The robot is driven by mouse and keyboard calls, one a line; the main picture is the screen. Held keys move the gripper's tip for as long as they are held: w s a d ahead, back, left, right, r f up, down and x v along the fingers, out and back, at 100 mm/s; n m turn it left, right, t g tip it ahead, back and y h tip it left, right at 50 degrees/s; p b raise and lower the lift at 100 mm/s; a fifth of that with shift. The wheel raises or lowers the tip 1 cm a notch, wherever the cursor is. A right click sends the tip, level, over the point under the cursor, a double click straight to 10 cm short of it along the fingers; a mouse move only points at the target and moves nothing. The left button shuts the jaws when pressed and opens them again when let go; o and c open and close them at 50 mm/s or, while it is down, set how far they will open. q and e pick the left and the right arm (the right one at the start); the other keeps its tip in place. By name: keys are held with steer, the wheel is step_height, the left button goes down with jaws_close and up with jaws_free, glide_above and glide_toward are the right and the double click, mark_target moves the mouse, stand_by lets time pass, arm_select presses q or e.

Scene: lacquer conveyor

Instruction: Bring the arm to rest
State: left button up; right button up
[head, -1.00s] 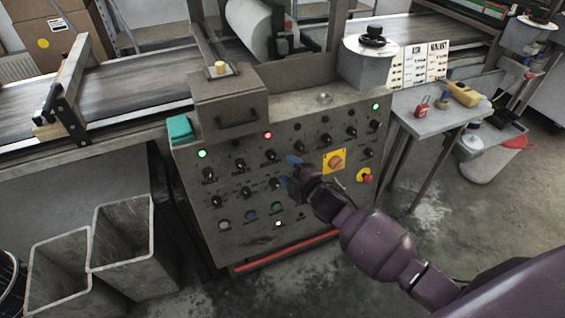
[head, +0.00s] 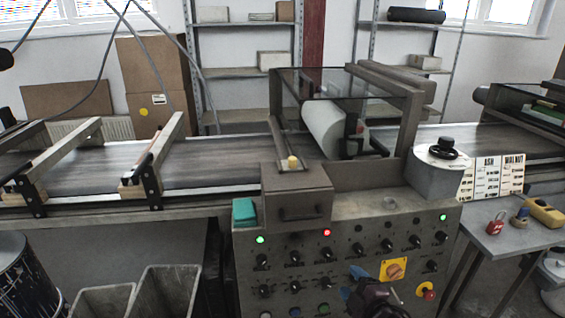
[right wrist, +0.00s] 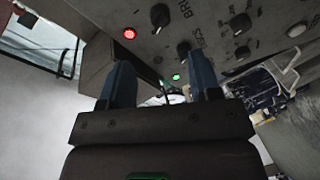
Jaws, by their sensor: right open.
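My right gripper (head: 352,283) is low in the head view, in front of the grey control panel (head: 335,250). Its two blue fingertips are apart with nothing between them. The right wrist view shows the open fingers (right wrist: 162,78) close to the panel face, near dark knobs and a red light (right wrist: 129,34). Whether a fingertip touches the panel I cannot tell. Most of my right arm is below the head picture. My left gripper is not in view.
A yellow switch plate (head: 394,270) and a red button (head: 427,291) are right of the gripper. A side table (head: 495,243) with a padlock (head: 495,224) stands at right. The conveyor (head: 85,167) runs behind. Grey bins (head: 168,290) stand lower left.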

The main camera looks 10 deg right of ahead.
steer(key=s+d+f+m+g+h, duration=0.1)
steer(key=s+f+m, duration=0.1)
steer(key=s+m, duration=0.3)
steer(key=s+d+f+m+g+h, duration=0.1)
steer(key=s+f+m+g, duration=0.1)
steer(key=s, duration=1.1)
steer(key=s+d+f+m+g+h, duration=0.1)
steer(key=s+d+f+m, duration=0.1)
steer(key=s+m, duration=0.5)
steer(key=shift+s+f+m+g+h, duration=0.35)
steer(key=shift+s+f, duration=0.55)
steer(key=shift+s, duration=0.3)
